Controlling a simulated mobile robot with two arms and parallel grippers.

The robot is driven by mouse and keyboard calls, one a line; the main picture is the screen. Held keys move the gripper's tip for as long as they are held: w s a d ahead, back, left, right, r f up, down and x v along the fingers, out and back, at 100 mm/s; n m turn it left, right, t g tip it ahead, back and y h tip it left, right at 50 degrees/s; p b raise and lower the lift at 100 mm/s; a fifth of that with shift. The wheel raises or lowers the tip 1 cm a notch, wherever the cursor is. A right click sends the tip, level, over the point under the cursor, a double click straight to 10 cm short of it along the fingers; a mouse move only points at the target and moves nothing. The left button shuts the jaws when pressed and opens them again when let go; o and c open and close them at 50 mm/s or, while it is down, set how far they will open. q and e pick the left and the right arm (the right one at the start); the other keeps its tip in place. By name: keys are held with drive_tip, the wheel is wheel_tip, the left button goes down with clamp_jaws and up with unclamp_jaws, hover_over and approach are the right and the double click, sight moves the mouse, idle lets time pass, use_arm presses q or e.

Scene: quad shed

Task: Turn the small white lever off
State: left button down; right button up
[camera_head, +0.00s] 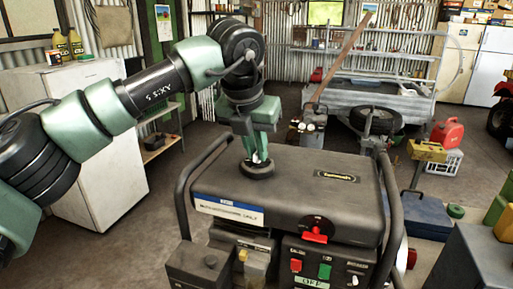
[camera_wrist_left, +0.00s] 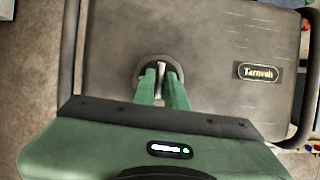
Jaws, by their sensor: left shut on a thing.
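A dark grey generator (camera_head: 290,190) stands in front of me. On its top is a round black cap (camera_head: 257,171), which also shows in the wrist view (camera_wrist_left: 143,68). A small white lever (camera_wrist_left: 161,72) stands on this cap, between the green fingers. My left gripper (camera_head: 257,158) points down from above and is shut on the lever; it also shows in the wrist view (camera_wrist_left: 160,82). The fingers hide much of the lever, so its exact turn is hard to tell. My right gripper is not in view.
The generator's front panel has a red rotary knob (camera_head: 316,235), a red button (camera_head: 296,265), a green button (camera_head: 324,271) and a small pale toggle (camera_head: 355,279). Black tube handles (camera_head: 186,190) rise at both ends. The generator's top around the cap is clear.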

use_arm(q)
drive_tip(key=m, duration=0.1)
drive_tip(key=m+h+p, duration=0.1)
drive_tip(key=m, duration=0.1)
drive_tip(key=shift+w+a+r+m+g+p, duration=0.1)
drive_tip(key=shift+a+r+m+g+p, duration=0.05)
drive_tip(key=shift+m+g+p, duration=0.2)
drive_tip(key=m+p, duration=0.1)
drive_tip(key=m, duration=0.1)
drive_tip(key=m+g+h+p, duration=0.1)
drive_tip(key=m+p, duration=0.1)
drive_tip(key=shift+w+r+m+g+h, duration=0.1)
drive_tip(key=shift+r+m+g+h, duration=0.05)
drive_tip(key=shift+m+g+h, duration=0.15)
drive_tip(key=m+g+p, duration=0.1)
drive_tip(key=m+p, duration=0.2)
drive_tip(key=m+g+p, duration=0.1)
drive_tip(key=m+p, duration=0.2)
drive_tip(key=shift+w, duration=0.15)
drive_tip(key=shift+w+m+g+p, duration=0.1)
drive_tip(key=shift+m+g+p, duration=0.55)
drive_tip(key=shift+m+p, duration=0.75)
drive_tip(key=shift+f, duration=0.2)
drive_tip(key=c, duration=1.5)
unclamp_jaws()
